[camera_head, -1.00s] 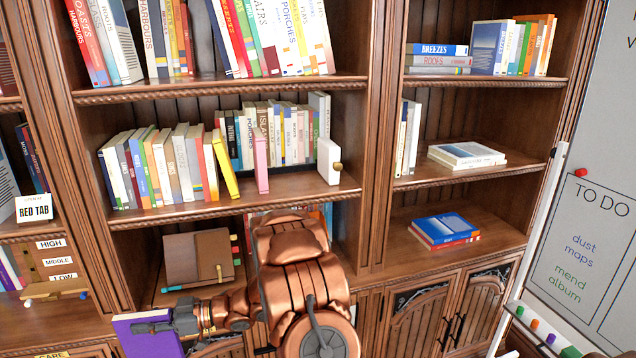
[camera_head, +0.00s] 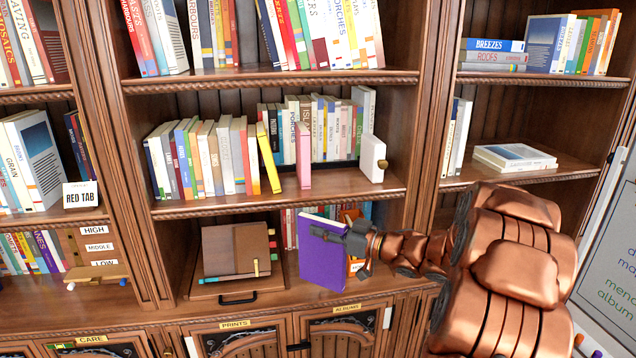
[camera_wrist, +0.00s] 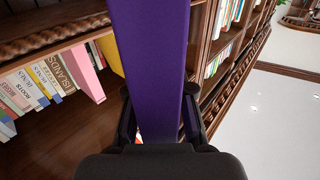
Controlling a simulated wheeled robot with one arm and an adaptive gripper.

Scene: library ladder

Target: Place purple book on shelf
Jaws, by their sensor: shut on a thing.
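The purple book (camera_head: 322,258) is held upright with its cover towards the head camera, in front of the lower shelf opening. My gripper (camera_head: 352,238) is shut on its right edge near the top. In the wrist view the purple book (camera_wrist: 152,70) stands between my gripper's fingers (camera_wrist: 158,125), its spine side filling the middle. The middle shelf (camera_head: 285,196) of the central bookcase is above the book. It holds a leaning row of books (camera_head: 205,155), a yellow book (camera_head: 269,157), a pink book (camera_head: 303,156) and a white block with a knob (camera_head: 372,158).
A brown folder (camera_head: 236,250) stands on the lower shelf, left of the purple book. The right bookcase's shelf holds flat white books (camera_head: 514,158). Bare shelf shows between the pink book and the white block.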

